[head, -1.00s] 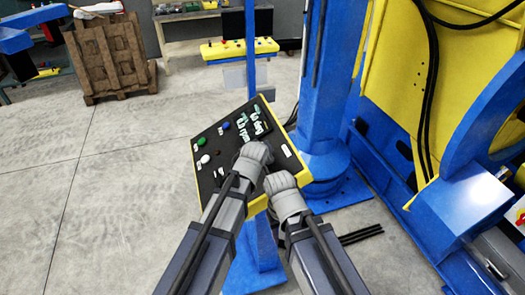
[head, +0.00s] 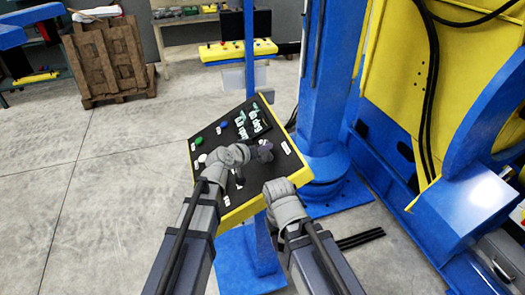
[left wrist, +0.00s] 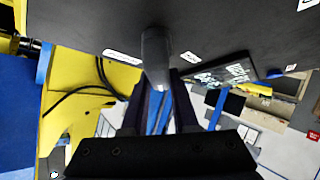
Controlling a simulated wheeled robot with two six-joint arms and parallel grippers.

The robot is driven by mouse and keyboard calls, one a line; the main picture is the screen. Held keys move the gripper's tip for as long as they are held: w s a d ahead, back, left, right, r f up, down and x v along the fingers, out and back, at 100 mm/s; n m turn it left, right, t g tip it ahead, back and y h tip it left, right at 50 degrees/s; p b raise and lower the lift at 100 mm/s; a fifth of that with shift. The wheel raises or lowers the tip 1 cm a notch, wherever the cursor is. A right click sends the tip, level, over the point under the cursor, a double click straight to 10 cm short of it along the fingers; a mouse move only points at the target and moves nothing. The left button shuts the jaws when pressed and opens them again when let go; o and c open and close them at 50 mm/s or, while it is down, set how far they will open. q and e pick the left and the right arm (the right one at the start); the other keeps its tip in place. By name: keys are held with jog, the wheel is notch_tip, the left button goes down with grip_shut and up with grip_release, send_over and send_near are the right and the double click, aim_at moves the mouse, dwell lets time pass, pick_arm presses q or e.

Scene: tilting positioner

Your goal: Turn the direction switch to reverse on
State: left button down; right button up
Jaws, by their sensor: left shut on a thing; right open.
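The black control panel (head: 215,135) with a yellow rim stands tilted on a blue post in the head view. My left gripper (head: 262,151) lies across its right half, with the dark fingers pointing right. In the left wrist view, a grey cylindrical switch handle (left wrist: 155,58) sticks out of the dark panel face, between the fingers of my left gripper (left wrist: 155,100), which is shut on it. Its label cannot be read. My right gripper (head: 278,186) is at the panel's lower right edge; its fingers are mostly hidden behind the wrist.
The panel also carries a green-lettered display (head: 252,122) and a blue button (head: 224,124). A blue column (head: 322,110) and the large yellow and blue positioner (head: 470,90) stand to the right. A wooden pallet stack (head: 108,60) is at the back left. The left floor is clear.

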pick_arm(q)
jog(key=m+h+b, duration=0.1)
jog(key=m+h, duration=0.1)
jog(key=m, duration=0.1)
jog(key=shift+w+g, duration=0.1)
jog(key=shift+g, duration=0.3)
jog(key=m+g+h, duration=0.1)
jog(key=m+h, duration=0.1)
jog(key=m, duration=0.1)
jog(key=shift+d+g+b, duration=0.1)
jog(key=shift+g+b, duration=0.2)
jog(key=shift+b, duration=0.05)
jog(key=m+g+h, duration=0.1)
jog(key=m, duration=0.1)
jog(key=m+g, duration=0.1)
jog(key=m, duration=0.1)
jog(key=shift+s+r+h, duration=0.1)
jog(key=shift+s+h, duration=0.1)
jog(key=shift+h, duration=0.2)
jog(key=shift+s+d+m+g+h, duration=0.15)
jog(key=shift+m+g+h, duration=0.15)
jog(key=shift+m+g, duration=0.55)
jog(key=shift+s+m+b, duration=0.1)
jog(key=shift+m+b, duration=0.2)
jog(key=shift+m, duration=0.05)
jog(key=c, duration=0.7)
grip_release()
jog(key=shift+p+v, duration=1.2)
jog(key=shift+v, duration=2.7)
